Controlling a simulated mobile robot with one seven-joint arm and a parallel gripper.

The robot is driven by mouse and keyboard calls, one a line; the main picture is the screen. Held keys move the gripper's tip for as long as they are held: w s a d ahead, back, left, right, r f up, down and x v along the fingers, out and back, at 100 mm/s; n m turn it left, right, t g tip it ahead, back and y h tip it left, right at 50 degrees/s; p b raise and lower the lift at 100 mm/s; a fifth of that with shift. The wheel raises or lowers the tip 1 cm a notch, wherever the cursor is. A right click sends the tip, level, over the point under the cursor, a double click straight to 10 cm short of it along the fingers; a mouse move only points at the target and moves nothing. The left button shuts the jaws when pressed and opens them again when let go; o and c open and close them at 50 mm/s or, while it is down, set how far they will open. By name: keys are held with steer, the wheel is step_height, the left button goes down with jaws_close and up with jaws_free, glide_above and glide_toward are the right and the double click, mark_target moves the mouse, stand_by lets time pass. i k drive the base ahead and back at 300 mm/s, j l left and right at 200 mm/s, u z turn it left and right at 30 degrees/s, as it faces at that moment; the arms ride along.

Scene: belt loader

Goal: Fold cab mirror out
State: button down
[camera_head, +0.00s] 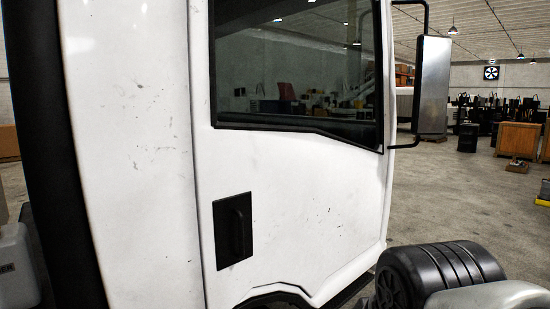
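The cab mirror (432,87) is a tall rectangular plate with a grey reflective face, at the upper right of the head view. It hangs on a black tubular bracket (427,17) at the front edge of the white cab door (300,200). My gripper is not in this view.
The door has a dark window (295,75) and a black recessed handle (233,230). A black ribbed tyre-like object (440,272) lies at the lower right. Wooden crates (518,140) stand farther back. The grey floor (450,200) right of the cab is mostly clear.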

mark_target(433, 56)
steer(key=i+l+u, duration=0.1)
steer(key=i+l, duration=0.15)
steer(key=l, duration=0.4)
steer(key=i+l, duration=0.25)
steer(key=l, duration=0.35)
steer(key=i+l+u, duration=0.15)
steer(key=l, duration=0.5)
steer(key=i+l+u, duration=0.1)
steer(key=i+l, duration=0.15)
steer(key=l, duration=0.45)
steer(key=i+l+u, duration=0.1)
steer(key=l, duration=0.55)
steer(key=i+l, duration=0.25)
steer(key=l, duration=0.45)
steer(key=i+l+u, duration=0.15)
steer(key=l, duration=0.55)
steer(key=i+l+u, duration=0.1)
steer(key=l, duration=0.6)
steer(key=k+l, duration=0.2)
steer(key=l, duration=0.15)
steer(key=k+l, duration=0.2)
steer(key=l, duration=0.15)
steer(key=k, duration=0.2)
steer(key=i, duration=0.8)
steer(key=l+z, duration=0.05)
steer(key=l, duration=0.05)
